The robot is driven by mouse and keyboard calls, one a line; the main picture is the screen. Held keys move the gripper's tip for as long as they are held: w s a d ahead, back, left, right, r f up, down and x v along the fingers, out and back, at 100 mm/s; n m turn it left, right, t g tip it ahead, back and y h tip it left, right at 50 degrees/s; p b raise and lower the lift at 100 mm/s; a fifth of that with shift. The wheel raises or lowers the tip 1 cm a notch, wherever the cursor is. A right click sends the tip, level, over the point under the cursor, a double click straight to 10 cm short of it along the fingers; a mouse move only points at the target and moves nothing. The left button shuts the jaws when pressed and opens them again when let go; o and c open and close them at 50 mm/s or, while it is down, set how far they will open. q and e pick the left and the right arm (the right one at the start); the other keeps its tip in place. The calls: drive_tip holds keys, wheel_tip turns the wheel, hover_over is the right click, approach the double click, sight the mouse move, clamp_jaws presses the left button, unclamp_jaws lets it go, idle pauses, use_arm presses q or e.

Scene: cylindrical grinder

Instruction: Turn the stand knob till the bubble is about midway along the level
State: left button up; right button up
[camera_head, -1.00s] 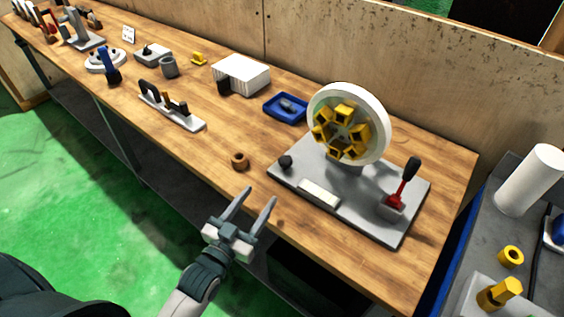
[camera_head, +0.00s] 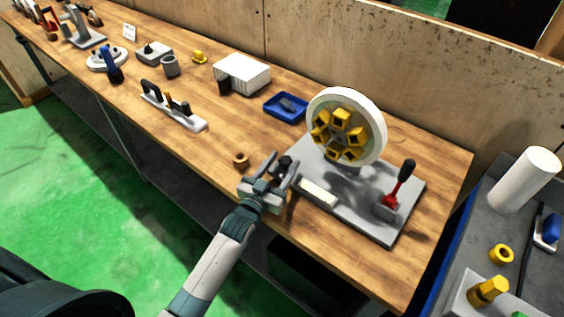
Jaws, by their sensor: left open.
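The stand is a grey plate (camera_head: 352,207) on the wooden bench, carrying a white wheel with yellow blocks (camera_head: 349,127). A small black knob (camera_head: 286,161) sits at the plate's left corner. The level (camera_head: 318,192) is a pale bar along the plate's front edge; its bubble is too small to make out. My left gripper (camera_head: 281,171) is open at the plate's left corner, its fingers close around or beside the knob. I cannot tell whether they touch it. The fingers partly hide the knob. My right gripper is not in view.
A red lever with a black grip (camera_head: 399,187) stands at the plate's right. A brown ring (camera_head: 241,159) lies just left of my gripper. A blue tray (camera_head: 285,107) and a white box (camera_head: 242,73) stand behind. The bench's front right is clear.

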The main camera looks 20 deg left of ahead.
use_arm(q)
drive_tip(key=c, duration=1.1)
drive_tip(key=shift+o, duration=0.2)
drive_tip(key=shift+w+a+r+m+h+b, duration=0.1)
drive_tip(key=shift+m+h+b, duration=0.1)
drive_tip(key=shift+m+h, duration=0.35)
drive_tip(key=shift+w+a+r+m+h+b, duration=0.15)
drive_tip(key=shift+m+h, duration=0.2)
drive_tip(key=shift+h, duration=0.4)
drive_tip(key=shift+d+f+g+h, duration=0.1)
drive_tip(key=shift+g+h, duration=0.2)
drive_tip(key=shift+a+m+g+h+b, duration=0.15)
drive_tip(key=shift+m+g+h+b, duration=0.35)
drive_tip(key=shift+m+h+b, duration=0.4)
drive_tip(key=shift+a+m+g+h+b, duration=0.1)
drive_tip(key=shift+m+g+h+b, duration=0.55)
drive_tip(key=shift+h, duration=0.45)
drive_tip(key=o, duration=1.1)
drive_tip(key=shift+c, duration=0.2)
drive_tip(key=shift+d, duration=0.1)
